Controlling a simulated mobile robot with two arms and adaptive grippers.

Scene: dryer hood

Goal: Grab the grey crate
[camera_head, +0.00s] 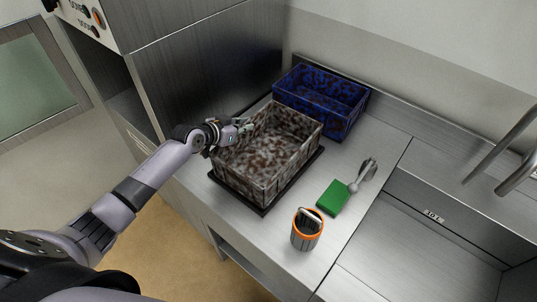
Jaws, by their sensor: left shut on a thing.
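The grey crate (282,172) is an open box with mottled grey-brown walls. It sits on a black mat (236,195) on the steel counter. My left gripper (245,127) reaches in from the left and is shut on the crate's far left rim. Its fingertips are small in the picture and partly hidden against the rim. My right gripper is not in view.
A dark blue crate (345,119) stands just behind the grey one. A green block-like brush (334,198) and an orange-rimmed cup (306,238) are on the counter to the right. A steel cabinet (215,70) rises at the left back.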

